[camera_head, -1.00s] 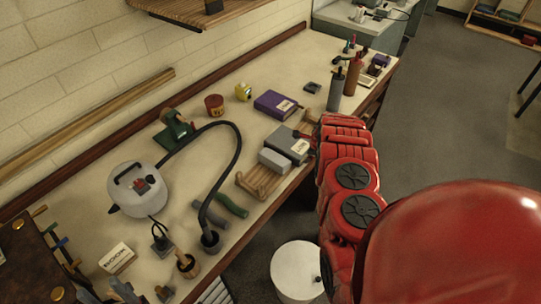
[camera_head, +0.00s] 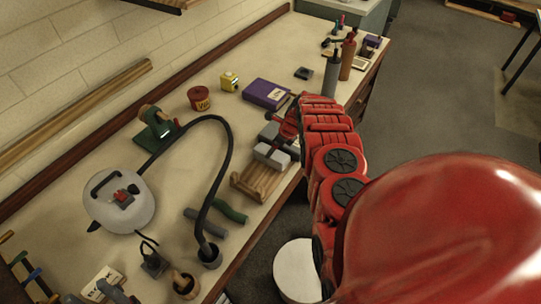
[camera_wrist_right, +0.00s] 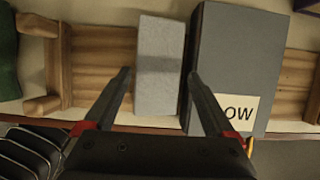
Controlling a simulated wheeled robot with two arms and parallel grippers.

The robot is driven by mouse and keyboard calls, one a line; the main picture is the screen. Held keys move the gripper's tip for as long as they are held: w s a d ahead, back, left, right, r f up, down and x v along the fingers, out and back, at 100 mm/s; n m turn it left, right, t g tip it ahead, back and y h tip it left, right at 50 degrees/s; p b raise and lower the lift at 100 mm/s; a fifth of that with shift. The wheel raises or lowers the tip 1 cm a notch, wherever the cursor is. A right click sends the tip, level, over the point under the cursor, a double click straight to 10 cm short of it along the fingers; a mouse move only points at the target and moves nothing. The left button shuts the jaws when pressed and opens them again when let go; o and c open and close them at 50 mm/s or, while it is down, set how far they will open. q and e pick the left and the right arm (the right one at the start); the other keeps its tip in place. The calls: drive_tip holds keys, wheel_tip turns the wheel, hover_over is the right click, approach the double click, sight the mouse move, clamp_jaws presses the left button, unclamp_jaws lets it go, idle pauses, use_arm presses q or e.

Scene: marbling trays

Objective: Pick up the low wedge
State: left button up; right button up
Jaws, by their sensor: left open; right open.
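The low wedge is a dark grey block with a "LOW" label (camera_wrist_right: 230,60), lying on a wooden rack. In the head view the low wedge (camera_head: 268,131) is partly hidden by my right gripper. A light grey block (camera_wrist_right: 160,60) lies just left of it; it also shows in the head view (camera_head: 270,156). My right gripper (camera_wrist_right: 159,73) is open. Its fingers appear either side of the light grey block, the right one over the gap beside the low wedge. Whether they touch is unclear.
The wooden rack (camera_head: 250,186) stands near the bench's front edge. A purple box (camera_head: 266,93), a red pot (camera_head: 199,98) and a yellow item (camera_head: 229,81) stand behind. A grey canister (camera_head: 120,205) with a black hose (camera_head: 225,150) is to the left.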

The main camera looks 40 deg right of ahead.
drive_tip(key=shift+s+a+f, duration=0.1)
drive_tip(key=shift+f, duration=0.3)
drive_tip(key=b+x, duration=0.4)
drive_tip(key=b, duration=0.1)
drive_tip(key=shift+f, duration=0.55)
drive_tip(key=shift+s+a+b, duration=0.1)
drive_tip(key=shift+b, duration=0.2)
